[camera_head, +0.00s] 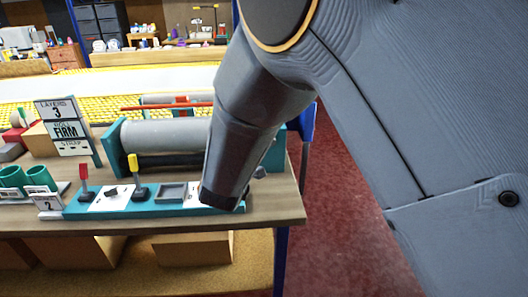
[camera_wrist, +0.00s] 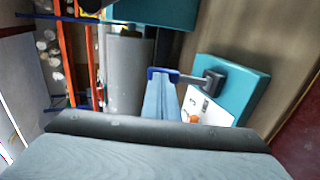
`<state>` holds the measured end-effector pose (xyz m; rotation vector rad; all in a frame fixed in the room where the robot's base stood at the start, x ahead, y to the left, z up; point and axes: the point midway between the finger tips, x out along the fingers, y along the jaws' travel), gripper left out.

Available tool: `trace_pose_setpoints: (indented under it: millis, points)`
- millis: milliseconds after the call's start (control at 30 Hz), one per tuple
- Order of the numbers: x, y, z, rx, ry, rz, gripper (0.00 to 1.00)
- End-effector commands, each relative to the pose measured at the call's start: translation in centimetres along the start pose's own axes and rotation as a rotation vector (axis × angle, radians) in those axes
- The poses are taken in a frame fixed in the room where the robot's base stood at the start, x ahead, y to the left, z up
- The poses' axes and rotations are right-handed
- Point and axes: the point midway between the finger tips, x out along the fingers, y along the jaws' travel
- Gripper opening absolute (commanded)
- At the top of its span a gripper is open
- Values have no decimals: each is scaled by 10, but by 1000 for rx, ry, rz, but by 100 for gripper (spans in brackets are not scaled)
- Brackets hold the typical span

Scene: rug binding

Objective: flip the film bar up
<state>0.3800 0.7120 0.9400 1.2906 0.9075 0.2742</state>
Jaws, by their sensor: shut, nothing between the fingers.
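In the wrist view, a thin blue-grey bar (camera_wrist: 191,78) runs left from a dark grey block on a teal plate. I take it for the film bar. A paler upright blue shape in the picture's middle, which looks like the shut fingers of my gripper (camera_wrist: 161,78), reaches the bar's left end. Whether they touch, I cannot tell. Nothing is held. In the head view, my forearm hides the gripper and most of the bar's end of the machine. A grey roll (camera_head: 165,135) between teal end plates shows left of the arm and also in the wrist view (camera_wrist: 128,75).
A teal control strip (camera_head: 75,211) along the bench front carries a red lever (camera_head: 84,178), a yellow lever (camera_head: 133,167) and a grey tray (camera_head: 173,191). A sign board (camera_head: 62,128) and green cups (camera_head: 37,176) stand left. Red floor (camera_head: 345,235) is open right of the bench.

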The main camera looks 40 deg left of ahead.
Motion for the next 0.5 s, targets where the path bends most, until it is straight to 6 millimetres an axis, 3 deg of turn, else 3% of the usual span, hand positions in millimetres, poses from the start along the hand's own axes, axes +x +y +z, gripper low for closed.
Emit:
trace_pose_setpoints:
  millis: [500]
  points:
    - [3,2,-7,-4,8,4,0]
